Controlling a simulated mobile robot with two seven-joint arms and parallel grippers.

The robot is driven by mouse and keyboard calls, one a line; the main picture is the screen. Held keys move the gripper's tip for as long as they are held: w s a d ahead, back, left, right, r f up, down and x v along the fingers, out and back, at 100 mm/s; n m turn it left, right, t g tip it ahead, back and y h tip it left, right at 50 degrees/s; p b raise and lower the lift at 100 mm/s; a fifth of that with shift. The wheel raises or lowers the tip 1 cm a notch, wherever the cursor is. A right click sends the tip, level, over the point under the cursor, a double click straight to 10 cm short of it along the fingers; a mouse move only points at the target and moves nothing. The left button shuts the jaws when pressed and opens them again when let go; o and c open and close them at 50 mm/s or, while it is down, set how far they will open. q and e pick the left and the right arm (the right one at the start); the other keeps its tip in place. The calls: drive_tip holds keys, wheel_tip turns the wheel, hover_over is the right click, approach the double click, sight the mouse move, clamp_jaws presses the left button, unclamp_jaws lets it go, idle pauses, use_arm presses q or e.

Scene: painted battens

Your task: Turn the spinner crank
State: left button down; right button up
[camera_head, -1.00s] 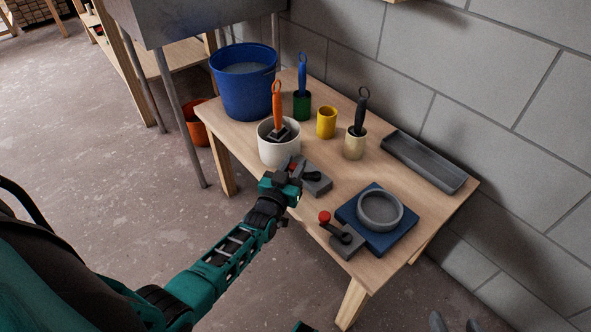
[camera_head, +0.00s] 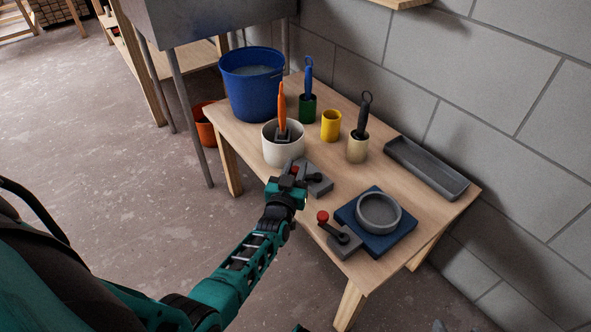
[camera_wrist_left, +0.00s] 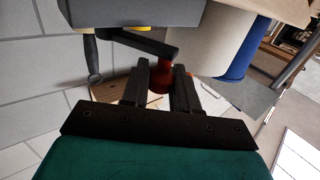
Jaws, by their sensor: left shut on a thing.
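A white pot (camera_head: 283,148) on the wooden table holds an orange-handled brush (camera_head: 282,104). A grey block with a crank (camera_head: 318,185) sits against the pot's near right side. My left gripper (camera_head: 293,171) is shut on that crank's red knob, which shows between the two fingers in the left wrist view (camera_wrist_left: 160,78). The black crank arm (camera_wrist_left: 140,43) runs from the knob to the upper left there. In the head view the gripper hides much of the knob. A second crank with a red knob (camera_head: 322,216) stands free beside a blue base (camera_head: 346,217) bearing a grey dish (camera_head: 379,212).
A blue bucket (camera_head: 252,90) stands at the table's far left corner. A green cup (camera_head: 307,108), a yellow cup (camera_head: 331,126) and a cream cup (camera_head: 357,149) stand behind the pot. A grey tray (camera_head: 427,168) lies along the block wall.

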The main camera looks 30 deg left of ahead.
use_arm(q)
drive_tip(key=shift+w+a+r, duration=0.15)
drive_tip(key=shift+r, duration=0.25)
drive_tip(key=c, duration=1)
unclamp_jaws()
drive_tip(key=shift+o, duration=0.3)
drive_tip(key=shift+f, duration=0.15)
drive_tip(key=shift+f, duration=0.1)
drive_tip(key=shift+s, duration=0.2)
